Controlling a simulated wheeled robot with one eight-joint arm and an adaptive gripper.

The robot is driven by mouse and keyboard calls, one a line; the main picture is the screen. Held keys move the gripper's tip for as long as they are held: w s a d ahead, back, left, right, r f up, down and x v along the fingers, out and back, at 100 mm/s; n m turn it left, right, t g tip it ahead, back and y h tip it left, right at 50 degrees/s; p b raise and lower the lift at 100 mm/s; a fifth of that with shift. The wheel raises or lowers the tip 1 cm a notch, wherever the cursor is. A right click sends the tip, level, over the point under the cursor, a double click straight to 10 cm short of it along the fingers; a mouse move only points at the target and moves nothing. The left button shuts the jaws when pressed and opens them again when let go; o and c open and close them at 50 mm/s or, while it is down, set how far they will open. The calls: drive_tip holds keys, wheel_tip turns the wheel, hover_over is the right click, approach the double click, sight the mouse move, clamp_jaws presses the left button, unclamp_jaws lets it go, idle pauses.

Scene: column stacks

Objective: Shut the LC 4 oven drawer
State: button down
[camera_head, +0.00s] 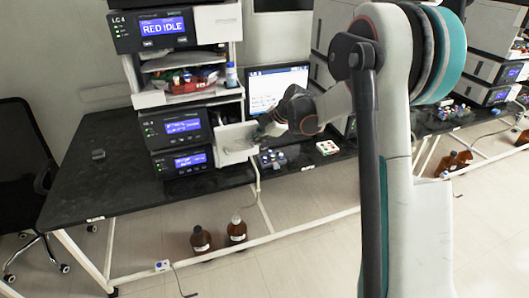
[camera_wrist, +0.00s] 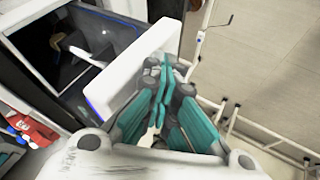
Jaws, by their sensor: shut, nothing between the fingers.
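The stack marked LC 4 (camera_head: 165,28) stands on the black bench at the left of the head view. Its oven drawer (camera_head: 237,143) shows as a white front panel on the right side of the lower units. In the wrist view the white drawer front (camera_wrist: 128,62) stands out from the dark unit, and the dark inside shows behind it. My gripper (camera_head: 262,131) is at the right side of the front. In the wrist view its teal fingers (camera_wrist: 160,82) are shut and empty, close against the front's outer face. I cannot tell whether they touch it.
A monitor (camera_head: 278,88) stands behind my gripper. A vial rack (camera_head: 271,159) and a white tray (camera_head: 327,147) are on the bench near the drawer. Brown bottles (camera_head: 236,230) stand on the floor below. The bench's left part is mostly clear.

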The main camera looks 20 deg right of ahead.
drive_tip(key=w+p, duration=0.1)
drive_tip(key=w, duration=1.6)
drive_tip(key=shift+w, duration=0.3)
drive_tip(key=shift+r, duration=0.1)
